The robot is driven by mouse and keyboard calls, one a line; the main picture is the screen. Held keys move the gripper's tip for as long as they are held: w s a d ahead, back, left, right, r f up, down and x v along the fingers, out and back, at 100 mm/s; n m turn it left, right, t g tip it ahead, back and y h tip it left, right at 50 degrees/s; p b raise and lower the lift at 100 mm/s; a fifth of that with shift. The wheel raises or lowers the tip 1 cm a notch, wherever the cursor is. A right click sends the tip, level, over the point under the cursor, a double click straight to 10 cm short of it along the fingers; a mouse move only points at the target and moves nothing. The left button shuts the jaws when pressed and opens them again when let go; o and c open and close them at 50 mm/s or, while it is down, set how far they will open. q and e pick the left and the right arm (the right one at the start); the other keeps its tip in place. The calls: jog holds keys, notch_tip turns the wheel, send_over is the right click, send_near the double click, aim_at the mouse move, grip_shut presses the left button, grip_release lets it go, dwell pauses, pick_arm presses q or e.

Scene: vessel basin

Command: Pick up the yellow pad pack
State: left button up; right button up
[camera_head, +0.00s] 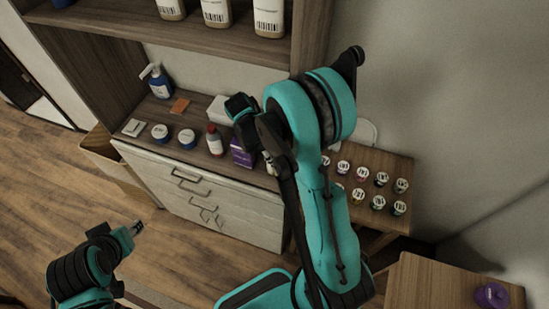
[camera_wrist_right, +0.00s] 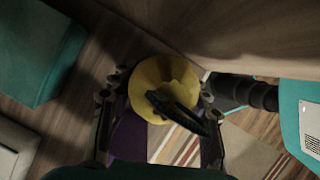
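In the right wrist view a rounded yellow thing (camera_wrist_right: 150,78), which may be the yellow pad pack, shows between the fingers of my right gripper (camera_wrist_right: 160,95). A dark curved piece crosses its front. The fingers are spread wide, with small gaps seen on both sides of the yellow thing; I see no clear grip on it. In the head view my right arm stands before the shelf, its gripper near the purple box (camera_head: 242,153), and no yellow pack shows. My left gripper (camera_head: 138,228) is low at the left, away from the shelf; its fingers are too small to read.
The shelf holds a blue pump bottle (camera_head: 160,82), an orange pad (camera_head: 180,106), jars (camera_head: 187,138) and a red-capped bottle (camera_head: 214,142). Several small labelled pots stand on a wooden table (camera_head: 398,162) at right. A purple pot (camera_head: 491,296) is at lower right. Floor (camera_head: 60,180) is clear at left.

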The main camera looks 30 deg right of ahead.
jog(key=shift+c, duration=0.6)
jog(key=shift+r, duration=0.1)
notch_tip(320, 180, up, 10)
jog(key=shift+f+p, duration=0.1)
jog(key=shift+p, duration=0.75)
